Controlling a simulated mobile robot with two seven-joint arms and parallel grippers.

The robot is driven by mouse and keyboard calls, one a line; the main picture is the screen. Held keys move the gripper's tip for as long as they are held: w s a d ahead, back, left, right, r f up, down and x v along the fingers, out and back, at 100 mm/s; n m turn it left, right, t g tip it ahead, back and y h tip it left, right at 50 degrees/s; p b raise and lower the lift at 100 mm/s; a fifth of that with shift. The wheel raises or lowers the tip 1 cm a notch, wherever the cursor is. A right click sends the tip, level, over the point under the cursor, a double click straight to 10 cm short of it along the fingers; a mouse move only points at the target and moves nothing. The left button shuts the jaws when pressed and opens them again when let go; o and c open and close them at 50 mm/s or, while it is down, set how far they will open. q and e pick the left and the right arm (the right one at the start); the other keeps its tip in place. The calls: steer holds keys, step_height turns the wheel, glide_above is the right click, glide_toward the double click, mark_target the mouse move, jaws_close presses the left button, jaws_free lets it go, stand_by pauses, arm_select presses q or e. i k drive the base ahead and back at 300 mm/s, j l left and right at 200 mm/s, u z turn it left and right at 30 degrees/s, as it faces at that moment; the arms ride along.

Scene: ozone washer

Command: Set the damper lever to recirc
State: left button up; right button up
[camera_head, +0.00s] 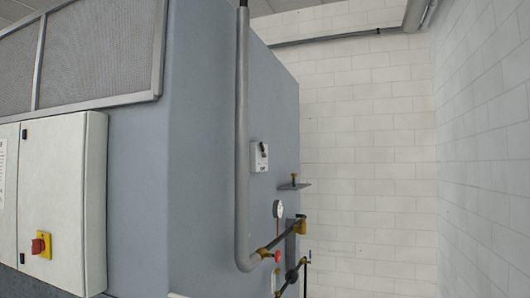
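The damper lever cannot be singled out for sure. A small white box with a dark, lever-like part (263,150) is mounted on the side of the large blue-grey washer cabinet (205,130). Below it to the right, a grey bracket (296,186) carries a small brass-and-dark part. No readable recirc marking shows. Neither of my grippers is in the view.
A thick grey pipe (242,140) runs down in front of the cabinet side. A white panel with a red-yellow switch (41,245) stands left. White brick walls close the right.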

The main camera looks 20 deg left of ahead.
mark_target(264, 155)
steer(key=i+j+z, duration=0.2)
steer(key=i, duration=0.5)
steer(key=i+j+z, duration=0.2)
steer(key=i+j, duration=0.35)
steer(key=i, duration=0.15)
steer(key=i+j+z, duration=0.2)
steer(key=i+j, duration=0.35)
steer(key=i, duration=0.1)
